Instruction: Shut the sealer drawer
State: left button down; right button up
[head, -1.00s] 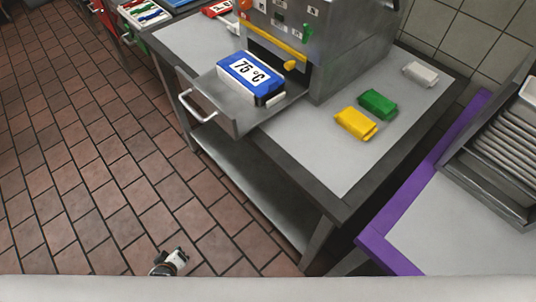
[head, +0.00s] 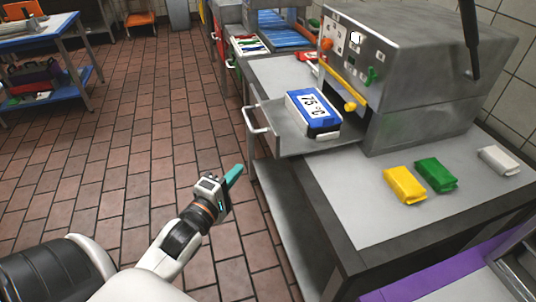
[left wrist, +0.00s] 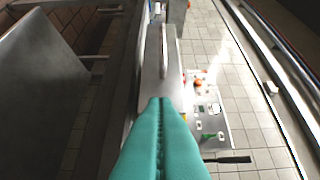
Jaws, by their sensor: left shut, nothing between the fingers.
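The sealer (head: 425,85) is a grey metal box with knobs and a yellow bar on its front, standing on a steel table. Its drawer (head: 272,122) is pulled out to the left, with a bar handle (head: 248,122) on its outer end. A blue and white box marked 75 °C (head: 314,112) lies in the drawer. My left gripper (head: 236,172), with teal fingers, is shut and empty, in front of and below the handle and apart from it. In the left wrist view the shut fingers (left wrist: 160,104) point toward the drawer area, and the sealer's knob panel (left wrist: 208,105) shows beside them. My right gripper is not visible.
Yellow (head: 404,185), green (head: 436,174) and white (head: 499,160) packets lie on the table right of the sealer. A purple-edged table (head: 440,268) adjoins at the lower right. The tiled floor (head: 130,140) left of the drawer is open.

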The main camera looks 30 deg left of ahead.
pick_arm(q)
send_near(273, 144)
jog(key=w+a, duration=0.3)
jog(key=shift+w+d+p, duration=0.3)
jog(key=shift+w+d, duration=0.05)
jog(key=shift+w, duration=0.2)
jog(key=shift+w+d+p, duration=0.25)
jog(key=shift+w+d, duration=0.05)
jog(key=shift+w, duration=0.25)
jog(key=shift+w+d, duration=0.4)
jog(key=shift+d, duration=0.05)
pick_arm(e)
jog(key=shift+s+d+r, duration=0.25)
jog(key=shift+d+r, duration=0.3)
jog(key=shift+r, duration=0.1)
